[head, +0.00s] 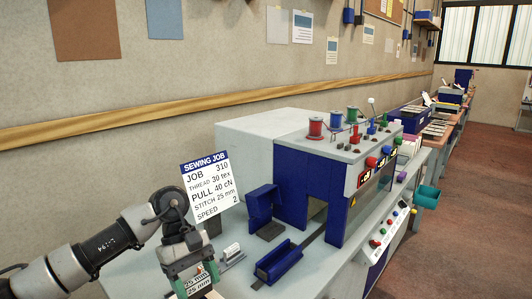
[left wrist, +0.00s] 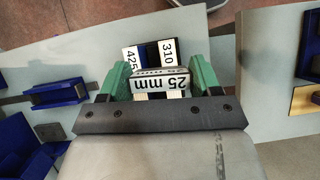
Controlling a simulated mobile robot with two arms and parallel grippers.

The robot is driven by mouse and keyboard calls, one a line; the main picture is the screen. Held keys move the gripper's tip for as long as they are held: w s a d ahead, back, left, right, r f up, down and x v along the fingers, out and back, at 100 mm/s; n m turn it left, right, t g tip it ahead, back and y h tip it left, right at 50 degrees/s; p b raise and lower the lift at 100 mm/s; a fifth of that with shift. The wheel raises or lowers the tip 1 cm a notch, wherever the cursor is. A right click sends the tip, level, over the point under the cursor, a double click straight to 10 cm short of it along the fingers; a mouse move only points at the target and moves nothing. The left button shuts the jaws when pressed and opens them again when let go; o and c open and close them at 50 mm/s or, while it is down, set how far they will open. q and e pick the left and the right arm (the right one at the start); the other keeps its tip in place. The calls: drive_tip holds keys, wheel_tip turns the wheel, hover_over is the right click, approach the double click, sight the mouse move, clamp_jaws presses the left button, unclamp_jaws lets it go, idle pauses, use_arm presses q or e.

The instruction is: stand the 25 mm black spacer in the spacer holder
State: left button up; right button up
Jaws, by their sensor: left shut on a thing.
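My left gripper (head: 194,280) is low at the front of the bench in the head view. In the left wrist view its green fingers (left wrist: 159,82) are shut on the spacer (left wrist: 160,84), a piece with a white "25 mm" label. Only its label face and a little of its dark body show. Behind the spacer are white labels reading "425" and "310" (left wrist: 169,52) on a dark piece. I cannot tell whether the spacer touches that piece. I cannot tell for certain which piece is the spacer holder. My right gripper is in neither view.
A blue trough (head: 278,263) lies on the grey bench, right of my gripper. Behind it stands a blue and grey machine (head: 305,190) with coloured spools. A sewing job card (head: 210,188) reads job 310, stitch 25 mm. A small labelled grey piece (head: 231,256) sits close to my gripper.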

use_arm(q)
drive_tip(key=f, duration=0.1)
drive_tip(key=s+a+f+m, duration=0.1)
drive_tip(key=s+f+m+g+y, duration=0.1)
drive_tip(key=shift+s+a+f, duration=0.1)
drive_tip(key=shift+a+f, duration=0.1)
drive_tip(key=shift+a, duration=0.1)
drive_tip(key=s+a+f+m+y, duration=0.3)
drive_tip(key=s+f+m, duration=0.2)
drive_tip(key=s, duration=0.5)
drive_tip(key=shift+s+a+f+m+g, duration=0.3)
drive_tip(key=shift+s+f+m+g, duration=0.1)
drive_tip(key=shift+m, duration=0.5)
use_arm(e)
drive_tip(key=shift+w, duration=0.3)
use_arm(q)
drive_tip(key=shift+w, duration=0.1)
drive_tip(key=shift+a, duration=0.1)
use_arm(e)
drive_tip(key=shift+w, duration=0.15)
